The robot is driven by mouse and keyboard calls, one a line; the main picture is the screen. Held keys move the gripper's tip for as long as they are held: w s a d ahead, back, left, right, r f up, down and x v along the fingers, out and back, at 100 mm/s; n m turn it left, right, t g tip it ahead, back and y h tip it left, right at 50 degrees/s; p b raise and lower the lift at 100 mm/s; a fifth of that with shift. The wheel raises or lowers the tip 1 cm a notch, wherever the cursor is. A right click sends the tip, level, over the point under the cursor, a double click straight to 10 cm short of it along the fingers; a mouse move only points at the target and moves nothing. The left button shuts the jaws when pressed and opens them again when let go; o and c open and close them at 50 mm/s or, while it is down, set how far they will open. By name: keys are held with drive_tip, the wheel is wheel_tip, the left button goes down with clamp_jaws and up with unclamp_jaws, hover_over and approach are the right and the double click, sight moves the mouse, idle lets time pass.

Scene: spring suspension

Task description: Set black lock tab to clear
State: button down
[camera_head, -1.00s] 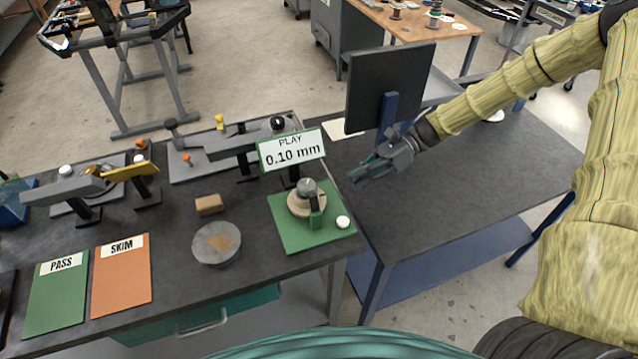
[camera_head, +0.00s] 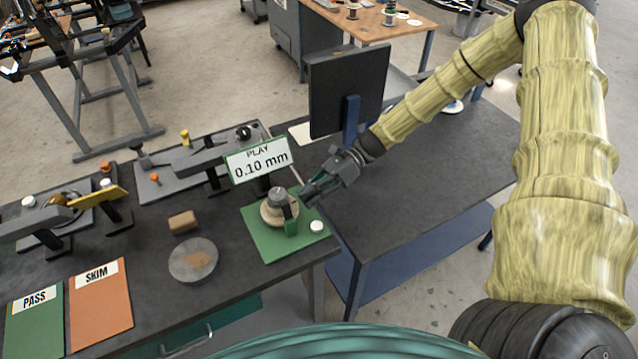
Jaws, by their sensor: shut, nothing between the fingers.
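My gripper (camera_head: 308,195) is shut and empty, at the right edge of the gauge station, close to its round tan disc (camera_head: 277,212). The station has a green base plate (camera_head: 258,240), a grey knob on the disc and a white button (camera_head: 316,227). A small dark upright piece (camera_head: 294,207) stands above a green block beside the disc; it may be the black lock tab, but I cannot tell for sure. I cannot make out its setting or whether my fingertips touch it. A sign (camera_head: 258,165) behind reads "PLAY 0.10 mm".
A black monitor (camera_head: 345,90) stands behind my gripper. Green PASS (camera_head: 34,325) and orange SKIM (camera_head: 100,310) mats, a grey round plate (camera_head: 193,261) and a brown block (camera_head: 183,222) lie to the left. Lever fixtures stand at the back left. The right-hand bench top (camera_head: 430,190) is mostly clear.

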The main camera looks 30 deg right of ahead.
sight(286, 209)
drive_tip(key=shift+p+x, duration=0.55)
drive_tip(key=shift+x, duration=1.4)
drive_tip(key=shift+f, duration=0.1)
drive_tip(key=shift+b, duration=0.45)
